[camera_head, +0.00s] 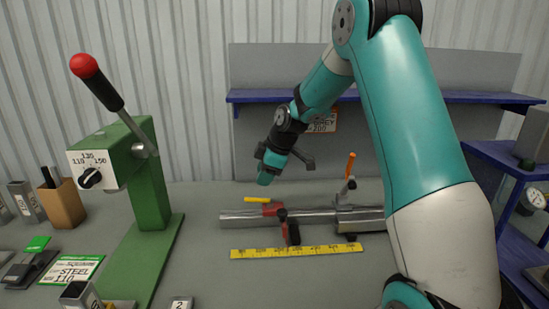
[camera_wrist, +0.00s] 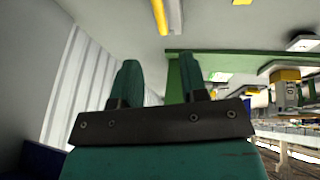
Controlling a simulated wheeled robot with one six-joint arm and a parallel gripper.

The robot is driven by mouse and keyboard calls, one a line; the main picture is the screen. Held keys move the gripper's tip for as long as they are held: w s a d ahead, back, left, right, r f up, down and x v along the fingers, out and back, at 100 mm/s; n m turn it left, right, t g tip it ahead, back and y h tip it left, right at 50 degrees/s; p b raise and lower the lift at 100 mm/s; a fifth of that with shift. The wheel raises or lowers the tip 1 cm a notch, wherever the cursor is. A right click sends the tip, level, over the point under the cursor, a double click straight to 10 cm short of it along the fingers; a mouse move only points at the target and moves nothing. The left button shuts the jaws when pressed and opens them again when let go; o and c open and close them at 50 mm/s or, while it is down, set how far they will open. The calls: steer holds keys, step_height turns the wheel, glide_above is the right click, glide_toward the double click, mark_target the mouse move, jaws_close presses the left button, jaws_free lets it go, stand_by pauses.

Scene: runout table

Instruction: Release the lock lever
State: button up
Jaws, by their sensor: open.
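A steel bar (camera_head: 325,217) lies across the grey table in a fixture. A yellow lever (camera_head: 257,200) sticks out to the left of a red clamp (camera_head: 271,210) on it. An upright orange lever (camera_head: 350,165) stands at the fixture's right part. A black knob (camera_head: 291,231) hangs at the front. I cannot tell which one is the lock lever. My gripper (camera_head: 266,177) hangs above and behind the bar, apart from all levers. In the wrist view my gripper (camera_wrist: 160,78) shows two separated teal fingers with nothing between them.
A yellow ruler (camera_head: 297,250) lies in front of the bar. A green press (camera_head: 148,185) with a red-knobbed handle (camera_head: 84,66) stands at left. A blue-edged shelf (camera_head: 390,97) runs behind, and a blue rack (camera_head: 510,160) stands at right.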

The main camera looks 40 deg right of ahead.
steer(key=v, duration=0.8)
steer(key=shift+b, duration=0.4)
steer(key=shift+a, duration=0.1)
